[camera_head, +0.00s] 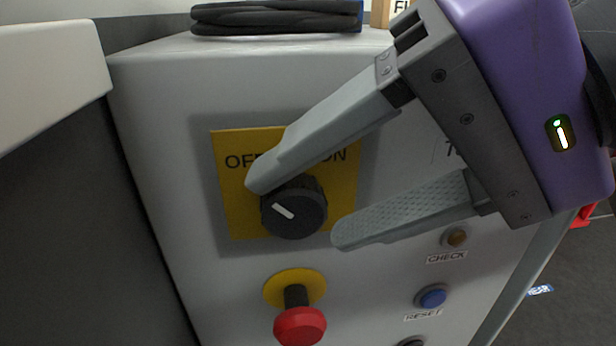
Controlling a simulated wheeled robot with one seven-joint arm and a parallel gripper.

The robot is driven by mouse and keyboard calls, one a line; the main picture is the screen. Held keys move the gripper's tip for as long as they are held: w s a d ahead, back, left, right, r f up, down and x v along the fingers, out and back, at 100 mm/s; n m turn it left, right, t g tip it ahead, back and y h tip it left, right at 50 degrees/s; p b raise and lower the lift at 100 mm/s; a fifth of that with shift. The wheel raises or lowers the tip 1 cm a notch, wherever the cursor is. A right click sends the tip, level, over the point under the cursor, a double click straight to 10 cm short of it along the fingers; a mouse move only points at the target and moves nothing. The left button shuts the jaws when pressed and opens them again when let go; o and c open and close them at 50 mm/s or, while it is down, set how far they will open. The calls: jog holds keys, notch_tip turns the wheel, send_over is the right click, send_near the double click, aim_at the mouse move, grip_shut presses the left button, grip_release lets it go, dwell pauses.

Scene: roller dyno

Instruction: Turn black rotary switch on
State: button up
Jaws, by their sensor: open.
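The black rotary switch (294,208) sits on a yellow plate (235,190) on the front of a light grey cabinet. The plate reads "OFF" at left and "ON" at right, both partly hidden by a finger. The white mark on the knob slants, its upper end toward the upper left, on the OFF side. My gripper (298,212) comes in from the upper right with its fingers apart. One finger lies across the plate above and left of the knob; the other is at the knob's lower right. I cannot tell whether either finger touches the knob.
Below the switch a red mushroom button (300,326) sticks out from a yellow disc (280,280). At lower right are an amber CHECK light (456,238) and a blue RESET button (432,297). A coiled black cable (275,18) lies on the cabinet top.

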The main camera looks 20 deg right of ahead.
jog(key=shift+w+a+f, duration=0.1)
jog(key=shift+a, duration=1.25)
jog(key=shift+c, duration=0.3)
jog(key=shift+w+d, duration=0.1)
jog(key=shift+d, duration=0.55)
jog(key=c, duration=0.4)
jog(key=shift+w+d, duration=0.1)
jog(key=shift+d, duration=0.15)
jog(key=c, duration=0.3)
jog(key=shift+w+f, duration=0.1)
jog(key=shift+w, duration=0.05)
grip_shut()
jog(key=shift+f+b, duration=0.1)
jog(key=shift+b, duration=0.2)
